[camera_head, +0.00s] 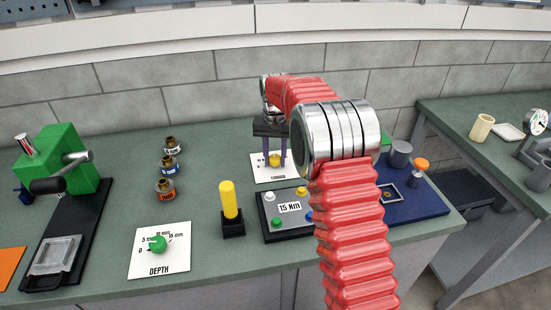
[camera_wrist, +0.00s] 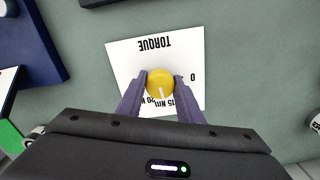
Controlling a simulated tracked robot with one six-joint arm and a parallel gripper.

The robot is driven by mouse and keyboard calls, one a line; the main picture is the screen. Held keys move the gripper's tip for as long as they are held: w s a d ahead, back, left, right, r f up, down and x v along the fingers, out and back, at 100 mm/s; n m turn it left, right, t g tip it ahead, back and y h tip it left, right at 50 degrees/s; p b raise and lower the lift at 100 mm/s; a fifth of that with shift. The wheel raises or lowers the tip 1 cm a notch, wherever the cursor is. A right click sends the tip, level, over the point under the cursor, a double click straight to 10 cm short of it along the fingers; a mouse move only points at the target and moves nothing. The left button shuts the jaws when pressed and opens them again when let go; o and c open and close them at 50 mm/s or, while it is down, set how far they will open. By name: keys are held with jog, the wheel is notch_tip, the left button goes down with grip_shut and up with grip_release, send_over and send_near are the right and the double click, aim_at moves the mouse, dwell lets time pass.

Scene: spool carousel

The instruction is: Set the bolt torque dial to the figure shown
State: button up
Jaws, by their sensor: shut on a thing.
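The torque dial is a yellow knob (camera_head: 275,160) on a white card (camera_head: 262,175) marked TORQUE, at the back middle of the bench. In the wrist view the knob (camera_wrist: 160,78) sits between the two purple fingers of my gripper (camera_wrist: 161,84), which is shut on it. The knob's pale mark points toward the bottom of that view, near the 15 and 20 Nm labels. The fingers and palm partly hide the labels, so I cannot tell the exact setting. A grey panel (camera_head: 265,216) in front carries a plate (camera_head: 290,208) reading 15 Nm.
A white DEPTH card (camera_head: 157,268) with a green knob (camera_head: 157,244), a yellow post (camera_head: 229,199) and several small labelled bottles (camera_head: 169,165) stand left. A green press (camera_head: 62,155) is far left. A blue tray (camera_head: 430,203) lies right, partly behind my red arm.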

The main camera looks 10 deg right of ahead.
aim_at(275, 157)
jog(key=shift+m, duration=0.5)
jog(key=o, duration=1)
jog(key=shift+o, duration=0.2)
notch_tip(275, 157, up, 14)
jog(key=shift+f, duration=0.15)
jog(key=shift+w, duration=0.1)
